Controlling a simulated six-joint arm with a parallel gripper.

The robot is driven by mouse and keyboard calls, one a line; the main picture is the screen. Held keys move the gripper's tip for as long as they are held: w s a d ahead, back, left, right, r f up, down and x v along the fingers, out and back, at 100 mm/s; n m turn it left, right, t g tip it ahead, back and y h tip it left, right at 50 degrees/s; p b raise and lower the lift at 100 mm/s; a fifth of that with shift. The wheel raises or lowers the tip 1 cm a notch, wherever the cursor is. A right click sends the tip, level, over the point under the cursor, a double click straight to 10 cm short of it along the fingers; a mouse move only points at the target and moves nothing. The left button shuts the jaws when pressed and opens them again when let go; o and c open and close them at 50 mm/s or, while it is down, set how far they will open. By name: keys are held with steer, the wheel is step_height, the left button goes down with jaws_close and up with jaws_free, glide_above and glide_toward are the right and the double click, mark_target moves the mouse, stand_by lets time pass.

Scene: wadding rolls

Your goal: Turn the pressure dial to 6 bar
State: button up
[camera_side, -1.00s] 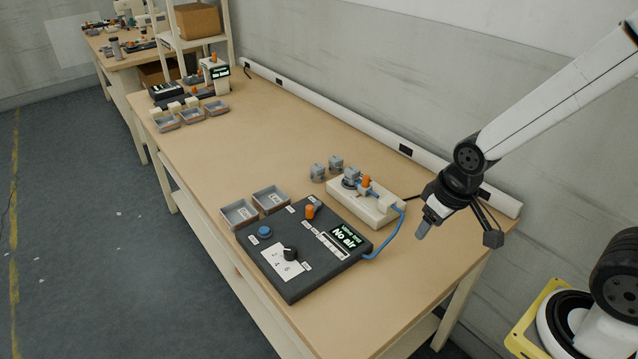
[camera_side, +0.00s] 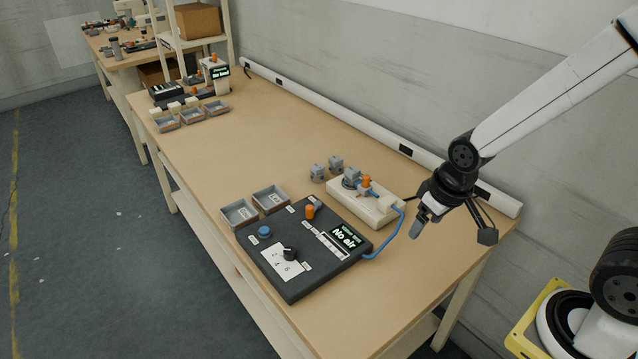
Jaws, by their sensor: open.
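The pressure dial is a black knob (camera_side: 290,254) on a white scale plate (camera_side: 275,263) with printed numbers, of which 2, 4 and 6 can be made out. Which number the knob points to is too small to tell. It sits on the dark control panel (camera_side: 318,284) at the front of the bench. The panel's display (camera_side: 346,237) reads "No air". My gripper (camera_side: 417,229) is open and empty, in the air to the right of the panel, well apart from the dial.
The panel carries a blue button (camera_side: 265,232) and an orange knob (camera_side: 310,212). A blue hose (camera_side: 390,243) joins it to a white fixture (camera_side: 372,208) behind. Two grey trays, one at left (camera_side: 240,214), stand beside the panel. The front right bench top is clear.

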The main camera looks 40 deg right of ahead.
steer(key=w+a+f+m+g, duration=0.15)
steer(key=w+a+m, duration=0.35)
steer(key=w, duration=0.9)
steer(key=m, duration=0.3)
glide_toward(290, 250)
steer(key=shift+w+d+f+g, duration=0.2)
steer(key=shift+d+f+g, duration=0.1)
steer(key=shift+d+g, duration=0.15)
steer(key=shift+w+a+f+m, duration=0.35)
steer(key=shift+a+f+m, duration=0.05)
steer(key=shift+a, duration=0.1)
steer(key=shift+f, duration=3.85)
jaws_close()
